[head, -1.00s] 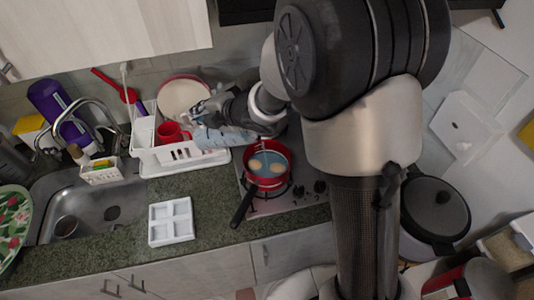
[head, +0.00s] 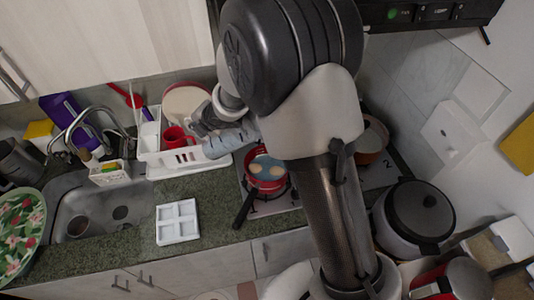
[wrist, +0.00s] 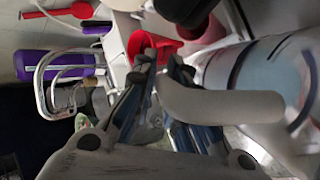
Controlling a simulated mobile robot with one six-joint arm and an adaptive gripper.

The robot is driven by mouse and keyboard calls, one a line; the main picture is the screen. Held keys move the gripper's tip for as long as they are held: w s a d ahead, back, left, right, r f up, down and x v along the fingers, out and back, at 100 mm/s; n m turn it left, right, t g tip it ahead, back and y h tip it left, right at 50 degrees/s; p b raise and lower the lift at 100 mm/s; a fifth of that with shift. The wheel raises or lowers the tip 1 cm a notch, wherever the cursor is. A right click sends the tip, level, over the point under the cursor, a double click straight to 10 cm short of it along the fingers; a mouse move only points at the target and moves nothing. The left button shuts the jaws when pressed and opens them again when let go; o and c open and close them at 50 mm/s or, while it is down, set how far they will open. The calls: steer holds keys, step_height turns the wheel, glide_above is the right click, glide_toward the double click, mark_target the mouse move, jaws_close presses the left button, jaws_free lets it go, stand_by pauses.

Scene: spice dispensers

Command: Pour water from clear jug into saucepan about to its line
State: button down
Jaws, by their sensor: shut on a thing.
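The clear jug (head: 226,143) is in my gripper (head: 203,126), left of and above the red saucepan (head: 265,168) in the head view. The jug looks tilted; its right end is hidden behind my arm. In the wrist view the clear jug (wrist: 268,72) fills the right side, with its pale curved handle beside my gripper (wrist: 160,62), which is shut on it. The saucepan sits on the stove, black handle toward the front left. It holds bluish water and two pale round things. I cannot make out its line or a stream of water.
A white dish rack (head: 165,158) with a red mug (head: 177,137) stands close left of the jug. A white divided tray (head: 178,222) lies on the counter. An orange-brown pot (head: 373,140) and a lidded black pot (head: 420,208) stand to the right. The sink (head: 95,207) is at left.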

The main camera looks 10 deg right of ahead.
steer(key=shift+w+a+f+g+h+p, duration=0.2)
steer(key=shift+a+g+h+p, duration=0.25)
steer(key=shift+p, duration=1.3)
steer(key=h+p, duration=0.1)
steer(key=p, duration=0.4)
steer(key=a+f+g+h+p, duration=0.1)
steer(key=p, duration=0.5)
steer(key=w+a+n+h+p, duration=0.1)
steer(key=p, duration=0.4)
steer(key=shift+w+a+f+g+p, duration=0.1)
steer(key=shift+a+f+g+p, duration=0.05)
steer(key=shift+f+g+p, duration=0.15)
steer(key=shift+f+h+p, duration=0.1)
steer(key=shift+h+p, duration=0.15)
steer(key=shift+p, duration=0.3)
steer(key=f+h+b, duration=0.1)
steer(key=f+g+b, duration=0.1)
steer(key=f+b, duration=0.1)
steer(key=f+h+b, duration=0.1)
steer(key=f+b, duration=0.1)
steer(key=shift+w+a+n+h, duration=0.15)
steer(key=shift+a+n+h, duration=0.15)
steer(key=shift+n, duration=0.1)
